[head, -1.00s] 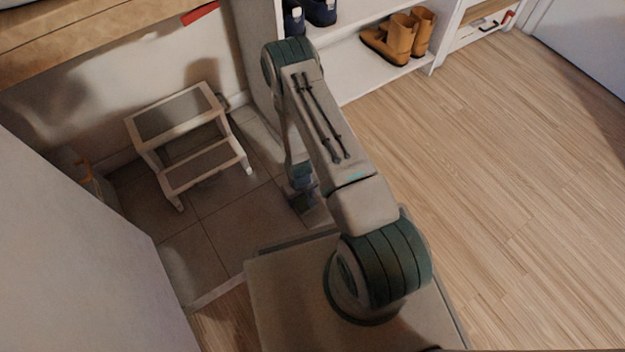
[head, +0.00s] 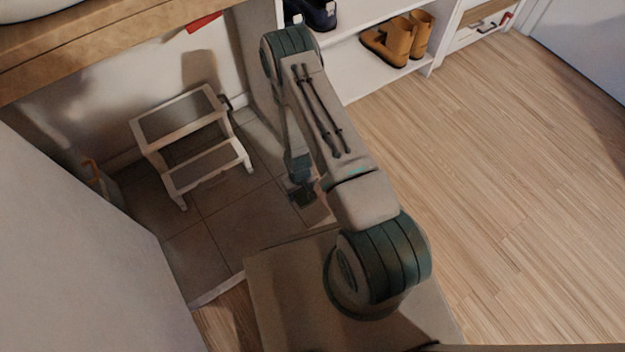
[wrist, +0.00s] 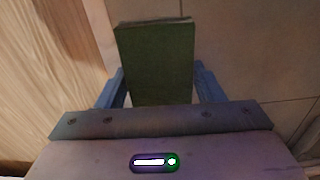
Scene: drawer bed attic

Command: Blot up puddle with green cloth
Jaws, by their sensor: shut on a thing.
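The green cloth (wrist: 157,62) is a flat dark green rectangle between the two blue fingers of my gripper (wrist: 158,88) in the wrist view. My gripper is shut on it, and tile shows beyond it. In the head view my gripper (head: 304,194) is low over the tiled floor, mostly hidden by my arm, and the cloth cannot be made out clearly there. I cannot make out the puddle in either view. Whether the cloth touches the floor cannot be told.
A two-step stool (head: 190,142) stands on the tiles left of my arm. A white shelf (head: 375,70) with tan boots (head: 398,40) is behind. A wooden counter (head: 110,45) overhangs the upper left, and a pale panel (head: 85,250) fills the lower left. Wood floor (head: 490,190) at right is clear.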

